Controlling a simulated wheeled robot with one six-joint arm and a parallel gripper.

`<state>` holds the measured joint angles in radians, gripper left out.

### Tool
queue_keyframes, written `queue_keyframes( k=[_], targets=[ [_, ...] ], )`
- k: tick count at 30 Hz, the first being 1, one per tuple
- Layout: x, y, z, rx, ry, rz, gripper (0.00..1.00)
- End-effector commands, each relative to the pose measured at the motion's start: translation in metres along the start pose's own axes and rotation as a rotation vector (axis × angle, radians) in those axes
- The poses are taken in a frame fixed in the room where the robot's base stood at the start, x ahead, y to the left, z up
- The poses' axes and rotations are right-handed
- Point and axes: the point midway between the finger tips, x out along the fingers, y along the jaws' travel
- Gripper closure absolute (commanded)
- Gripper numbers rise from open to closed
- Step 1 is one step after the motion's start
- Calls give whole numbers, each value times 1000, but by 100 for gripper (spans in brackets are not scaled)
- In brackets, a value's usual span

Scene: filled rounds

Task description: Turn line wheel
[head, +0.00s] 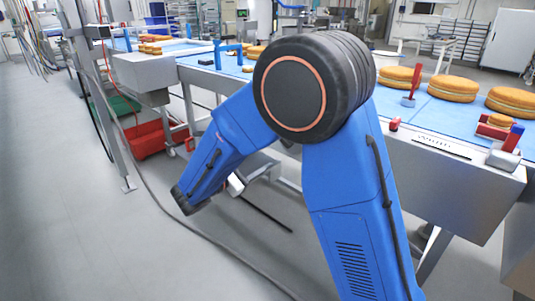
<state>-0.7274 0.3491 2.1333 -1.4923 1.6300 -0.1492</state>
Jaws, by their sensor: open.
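No line wheel can be made out in the head view; it may be hidden behind my blue arm or outside the picture. The line itself is a long steel conveyor with a blue belt (398,108), running from the back left to the right. My arm bends at a large black joint in the middle and reaches down to the left, in front of the line. My gripper cannot be made out beyond the black end of the arm.
Round golden cakes (454,88) sit on the belt. A red and blue fitting with a grey block (507,148) is at the right edge. A red crate (150,138) and a green crate (117,106) are low at left. A hose crosses the otherwise clear floor (75,225).

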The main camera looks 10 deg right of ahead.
Motion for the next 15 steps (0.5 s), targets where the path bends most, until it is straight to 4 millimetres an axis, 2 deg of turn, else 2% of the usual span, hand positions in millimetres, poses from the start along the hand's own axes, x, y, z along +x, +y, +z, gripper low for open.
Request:
queue_keyframes(
  k=[1,6,10,15],
  targets=[
    [-10,1,0,0,1,3,44],
    [-34,0,0,0,1,2,44],
    [-44,0,0,0,0,1,44],
    [-49,0,0,0,0,0,44]
  ],
)
